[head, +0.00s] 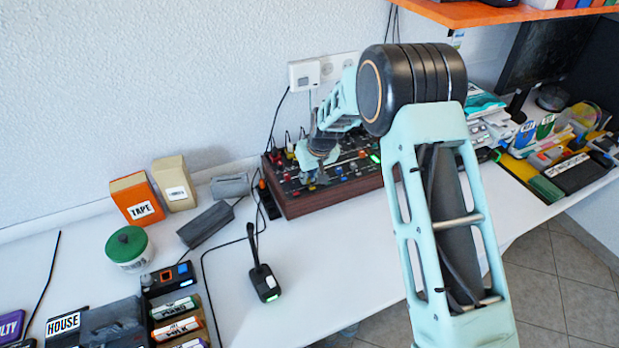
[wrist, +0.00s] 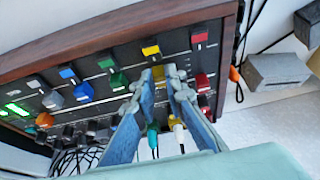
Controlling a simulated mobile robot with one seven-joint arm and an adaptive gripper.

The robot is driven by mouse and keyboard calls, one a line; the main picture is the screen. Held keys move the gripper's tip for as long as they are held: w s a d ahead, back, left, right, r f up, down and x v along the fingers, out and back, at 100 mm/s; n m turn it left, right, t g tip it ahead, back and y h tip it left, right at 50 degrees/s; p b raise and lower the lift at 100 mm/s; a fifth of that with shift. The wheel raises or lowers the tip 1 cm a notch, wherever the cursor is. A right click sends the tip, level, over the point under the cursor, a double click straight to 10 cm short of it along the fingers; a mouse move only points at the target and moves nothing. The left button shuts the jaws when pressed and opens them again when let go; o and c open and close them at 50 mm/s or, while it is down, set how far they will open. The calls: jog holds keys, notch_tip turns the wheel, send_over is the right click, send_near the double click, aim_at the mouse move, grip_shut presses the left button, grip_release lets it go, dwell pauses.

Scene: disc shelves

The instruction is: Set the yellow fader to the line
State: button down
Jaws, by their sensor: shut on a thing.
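The mixer (head: 325,203) is a dark panel in a wooden case, on the desk against the wall. In the wrist view, its panel (wrist: 128,58) carries coloured caps in two rows. The yellow fader (wrist: 158,73) is between my fingertips, and my gripper (wrist: 163,77) is shut on it. The fingers hide most of its slot. Another yellow cap (wrist: 151,50) is beyond it, nearer the wooden edge. I cannot make out the target line. In the head view, my gripper (head: 309,172) is low over the left part of the panel, small and partly hidden by my arm.
Red caps (wrist: 203,82) and green caps (wrist: 118,82) flank the held fader closely. Teal and white plugs (wrist: 178,127) stand near my fingers. A grey box (wrist: 277,68) lies beside the mixer. A microphone (head: 264,278) stands on the desk in front.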

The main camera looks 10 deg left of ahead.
jog(key=shift+w+a+b, duration=0.4)
jog(key=shift+w+a, duration=0.6)
jog(key=shift+w, duration=0.3)
jog(key=c, duration=2)
grip_release()
jog(key=shift+o, duration=0.2)
jog(key=v, duration=1.2)
